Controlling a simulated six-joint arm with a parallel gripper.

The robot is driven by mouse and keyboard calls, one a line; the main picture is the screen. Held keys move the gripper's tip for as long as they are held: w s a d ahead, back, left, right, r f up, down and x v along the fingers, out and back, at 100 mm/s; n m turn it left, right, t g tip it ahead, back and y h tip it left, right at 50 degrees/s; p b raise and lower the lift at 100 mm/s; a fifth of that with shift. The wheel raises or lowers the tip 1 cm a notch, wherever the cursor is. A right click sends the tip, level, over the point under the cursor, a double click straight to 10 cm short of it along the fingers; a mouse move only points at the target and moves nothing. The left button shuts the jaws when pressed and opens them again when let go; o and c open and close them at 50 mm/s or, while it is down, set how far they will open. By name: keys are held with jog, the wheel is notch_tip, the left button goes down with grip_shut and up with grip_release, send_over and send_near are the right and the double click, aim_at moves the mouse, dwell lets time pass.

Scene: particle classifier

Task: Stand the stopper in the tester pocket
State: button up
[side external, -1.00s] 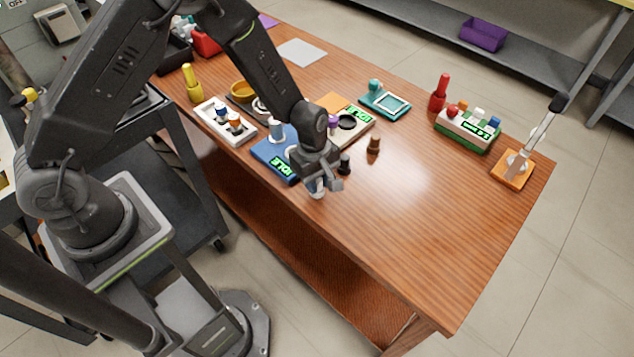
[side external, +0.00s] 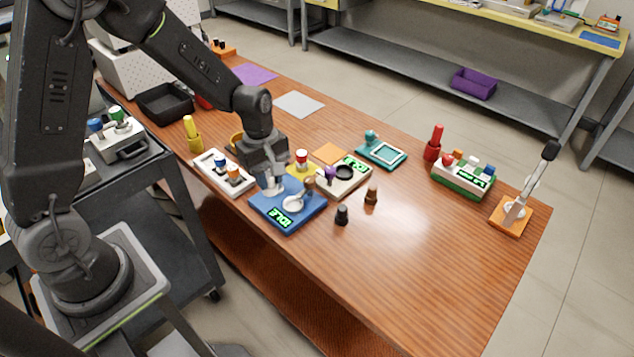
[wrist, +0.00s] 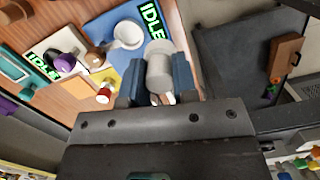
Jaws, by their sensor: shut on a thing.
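The blue tester (side external: 268,216) has a display reading IDLE and a white round cup (side external: 293,204) on top; it also shows in the wrist view (wrist: 117,23). A brown knobbed piece (side external: 309,184) is at the tester beside the cup; I cannot tell whether it sits in a pocket. My gripper (side external: 271,188) is over the tester's left part, shut on a pale cylinder (wrist: 160,72). Whether the cylinder is fixed to the tester is unclear. A black stopper-like piece (side external: 341,215) and a brown one (side external: 371,196) stand on the table to the right.
A white rack (side external: 219,176) with coloured caps is left of the tester. A beige device (side external: 345,181) with a display stands behind it, near a red-capped yellow piece (side external: 301,161). The front right of the wooden table (side external: 420,255) is clear.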

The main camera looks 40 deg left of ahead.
jog(key=r, duration=0.6)
jog(key=shift+w+a+r, duration=0.1)
jog(key=shift+w+a, duration=0.05)
jog(key=shift+w, duration=0.2)
jog(key=w+a+n+t, duration=0.1)
jog(key=w+a+n, duration=0.35)
jog(key=w, duration=0.45)
jog(key=w+a+n, duration=0.4)
jog(key=w+n, duration=0.1)
jog(key=w, duration=0.4)
jog(key=shift+n, duration=0.25)
jog(key=w+d+f, duration=0.1)
jog(key=d+f, duration=0.2)
jog(key=f, duration=0.1)
jog(key=w+d+f, duration=0.2)
jog(key=d+f, duration=0.1)
jog(key=f, duration=0.1)
jog(key=w+d+f, duration=0.2)
jog(key=d+f, duration=0.1)
jog(key=shift+w+d+f, duration=0.15)
jog(key=shift+d+f, duration=0.15)
jog(key=shift+f, duration=0.1)
jog(key=shift+w+d+f, duration=0.2)
jog(key=shift+d+f, duration=0.1)
jog(key=shift+d, duration=0.1)
jog(key=shift+f, duration=1.9)
jog(key=shift+f, duration=0.15)
jog(key=o, duration=0.9)
